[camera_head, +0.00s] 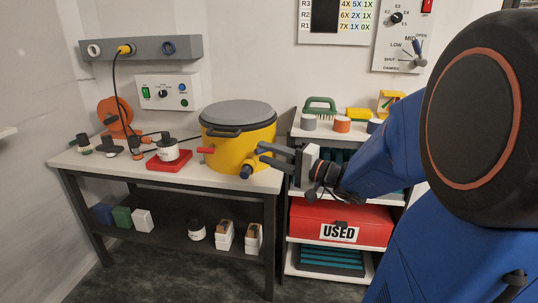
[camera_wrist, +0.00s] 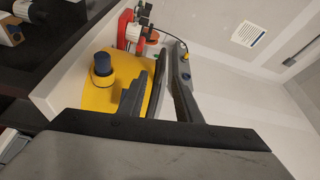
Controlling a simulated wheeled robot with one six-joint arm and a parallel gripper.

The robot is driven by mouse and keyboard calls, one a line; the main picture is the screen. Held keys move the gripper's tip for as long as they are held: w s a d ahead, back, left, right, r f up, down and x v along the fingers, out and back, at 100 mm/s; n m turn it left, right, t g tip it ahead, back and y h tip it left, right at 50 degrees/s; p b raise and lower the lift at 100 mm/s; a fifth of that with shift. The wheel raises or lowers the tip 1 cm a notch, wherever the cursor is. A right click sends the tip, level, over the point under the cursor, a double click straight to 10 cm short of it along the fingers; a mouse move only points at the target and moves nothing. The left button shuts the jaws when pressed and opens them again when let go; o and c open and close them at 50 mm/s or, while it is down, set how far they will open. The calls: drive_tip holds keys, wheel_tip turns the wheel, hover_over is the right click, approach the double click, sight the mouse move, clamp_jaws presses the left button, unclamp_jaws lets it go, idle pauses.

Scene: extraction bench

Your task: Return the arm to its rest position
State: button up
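My blue arm (camera_head: 385,160) reaches in from the right and is extended towards the bench. My gripper (camera_head: 261,154) points left, close to the right side of a yellow pot (camera_head: 228,152) with a grey lid. Its two dark fingers are apart, with nothing seen held between them. In the wrist view my gripper (camera_wrist: 160,62) also shows a gap between its fingers, with the yellow pot (camera_wrist: 117,72) and its blue-capped spout (camera_wrist: 101,64) just to the left. I cannot tell whether a finger touches the pot.
The bench (camera_head: 190,182) also holds a red scale (camera_head: 168,161) with a dark-capped bottle. A shelf rack (camera_head: 330,190) on the right carries a red USED box (camera_head: 340,221). A control box (camera_head: 168,92) and a grey rail (camera_head: 150,48) are on the wall. Free floor lies in front.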

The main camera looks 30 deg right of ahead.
idle(0.4)
drive_tip(key=s+a+f+n+g, duration=0.3)
drive_tip(key=s+a+f+g, duration=0.2)
drive_tip(key=s+a, duration=0.25)
drive_tip(key=s+a+f+n+g, duration=0.45)
drive_tip(key=s+a+g, duration=0.2)
drive_tip(key=s, duration=0.25)
drive_tip(key=s+d+f+n+h, duration=0.2)
drive_tip(key=s+d+h, duration=0.6)
drive_tip(key=d, duration=0.3)
drive_tip(key=shift+s+f+h, duration=0.15)
drive_tip(key=shift+f+h, duration=0.1)
drive_tip(key=shift+h, duration=0.65)
